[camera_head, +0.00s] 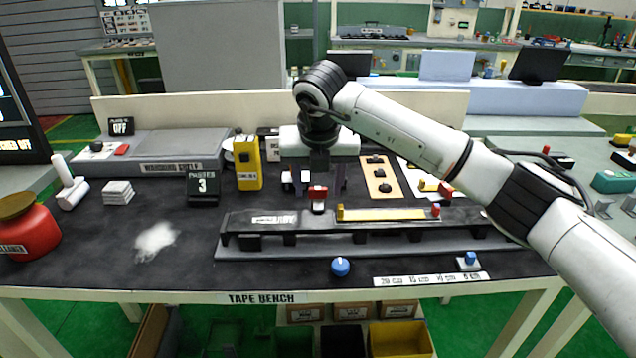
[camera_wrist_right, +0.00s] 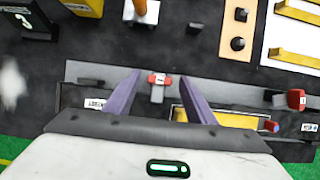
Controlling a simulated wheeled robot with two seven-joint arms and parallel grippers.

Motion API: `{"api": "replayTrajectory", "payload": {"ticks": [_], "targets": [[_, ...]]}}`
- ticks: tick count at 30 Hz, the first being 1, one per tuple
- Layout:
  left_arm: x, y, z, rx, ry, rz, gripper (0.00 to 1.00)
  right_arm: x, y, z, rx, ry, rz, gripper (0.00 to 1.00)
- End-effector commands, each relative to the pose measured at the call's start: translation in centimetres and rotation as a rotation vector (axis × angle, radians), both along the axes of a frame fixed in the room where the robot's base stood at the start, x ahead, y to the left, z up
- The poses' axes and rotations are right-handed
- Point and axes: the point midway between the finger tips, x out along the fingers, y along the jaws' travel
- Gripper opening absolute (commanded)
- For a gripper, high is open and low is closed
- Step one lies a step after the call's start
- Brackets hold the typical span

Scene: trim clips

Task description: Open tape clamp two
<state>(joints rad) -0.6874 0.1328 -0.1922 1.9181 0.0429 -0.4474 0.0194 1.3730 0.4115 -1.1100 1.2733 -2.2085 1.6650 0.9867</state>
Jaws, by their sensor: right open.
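A tape clamp with a red top (camera_head: 318,193) stands at the back edge of the long black tape fixture (camera_head: 290,239). It also shows in the right wrist view (camera_wrist_right: 159,79), on a grey stem; I cannot read a number on it. My right gripper (camera_head: 316,180) is open above and behind the fixture. In the right wrist view its two purple fingers (camera_wrist_right: 160,84) stand on either side of the red clamp, with gaps to both sides. Another red-topped part (camera_head: 445,188) stands further right. A yellow strip (camera_head: 385,214) lies along the fixture. My left gripper is out of view.
A yellow device (camera_head: 248,163) and a black stand reading 3 (camera_head: 203,186) are left of the gripper. A blue knob (camera_head: 340,266) sits in front of the fixture. A red jar (camera_head: 28,228) stands far left. The front left bench is mostly clear.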

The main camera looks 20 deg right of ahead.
Motion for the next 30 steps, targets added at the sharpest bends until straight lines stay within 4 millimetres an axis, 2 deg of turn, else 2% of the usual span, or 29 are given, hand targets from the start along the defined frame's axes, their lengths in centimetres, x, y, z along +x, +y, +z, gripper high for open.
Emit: {"api": "replayTrajectory", "payload": {"ticks": [8, 16, 23, 30], "targets": [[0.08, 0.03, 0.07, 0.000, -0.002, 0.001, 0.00, 0.09, 0.01, -0.25, 0.000, 0.000, 0.001, 0.50], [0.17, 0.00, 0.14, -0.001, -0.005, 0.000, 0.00, 0.08, 0.02, -0.21, 0.001, 0.000, 0.001, 0.09], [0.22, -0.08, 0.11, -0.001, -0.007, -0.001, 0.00, 0.08, -0.02, -0.21, 0.000, -0.001, 0.018, 0.09], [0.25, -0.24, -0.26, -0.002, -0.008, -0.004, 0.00, 0.11, -0.22, -0.25, -0.001, -0.002, 0.118, 0.09]]}}
